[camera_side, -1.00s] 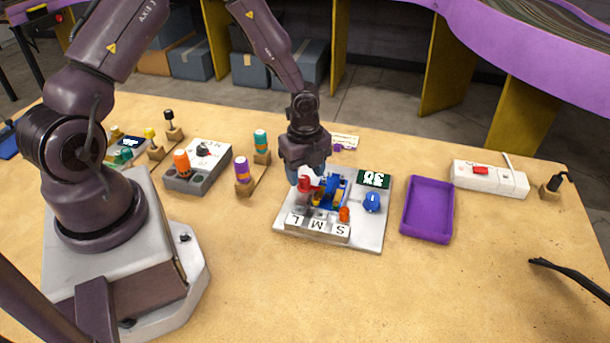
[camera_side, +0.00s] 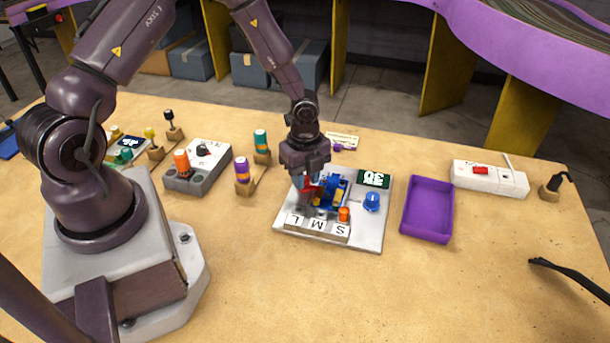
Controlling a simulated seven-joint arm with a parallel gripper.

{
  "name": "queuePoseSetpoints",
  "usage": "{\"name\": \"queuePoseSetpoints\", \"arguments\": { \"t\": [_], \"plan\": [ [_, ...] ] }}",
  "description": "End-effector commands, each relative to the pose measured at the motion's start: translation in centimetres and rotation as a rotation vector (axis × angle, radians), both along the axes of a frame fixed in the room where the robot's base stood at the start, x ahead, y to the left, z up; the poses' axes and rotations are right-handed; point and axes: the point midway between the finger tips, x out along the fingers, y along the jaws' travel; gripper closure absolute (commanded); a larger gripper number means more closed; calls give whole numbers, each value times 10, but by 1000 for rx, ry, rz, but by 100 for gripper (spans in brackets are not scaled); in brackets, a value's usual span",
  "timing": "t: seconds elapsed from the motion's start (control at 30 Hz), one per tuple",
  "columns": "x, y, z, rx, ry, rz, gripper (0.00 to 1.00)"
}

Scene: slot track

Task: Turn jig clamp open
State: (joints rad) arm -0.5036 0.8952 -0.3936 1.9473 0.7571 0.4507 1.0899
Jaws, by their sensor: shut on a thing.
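The jig is a pale plate (camera_side: 367,238) on the table, with a blue frame (camera_side: 342,186) holding a yellow part near its middle. The red clamp handle (camera_side: 308,191) is at the left of the blue frame. My gripper (camera_side: 306,190) points down over the left of the jig and is shut on the red clamp handle, whose upper part is mostly hidden by the fingers. A block marked L, M, S (camera_side: 317,226) lies along the front of the plate. An orange knob (camera_side: 344,214), a blue knob (camera_side: 372,201) and a small dark display (camera_side: 374,179) are also on it.
A purple tray (camera_side: 428,236) stands right of the jig. A white box with a red switch (camera_side: 480,170) is farther right. A grey box with an orange knob (camera_side: 182,162) and wooden holders with colored pegs (camera_side: 242,172) stand left.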

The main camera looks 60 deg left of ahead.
Motion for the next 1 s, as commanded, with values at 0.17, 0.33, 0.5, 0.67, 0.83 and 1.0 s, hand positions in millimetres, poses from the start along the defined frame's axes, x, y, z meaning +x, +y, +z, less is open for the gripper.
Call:
{"name": "queuePoseSetpoints", "arguments": {
  "t": [0.17,0.33,0.5,0.67,0.83,1.0],
  "plan": [
    [0,0,0,1,0,75,97],
    [1,0,0,1,0,200,97],
    [1,0,1,1,0,359,97],
    [2,0,1,1,-1,512,97],
    [2,0,1,2,0,673,97],
    [2,1,1,1,-1,834,97]
  ]
}}
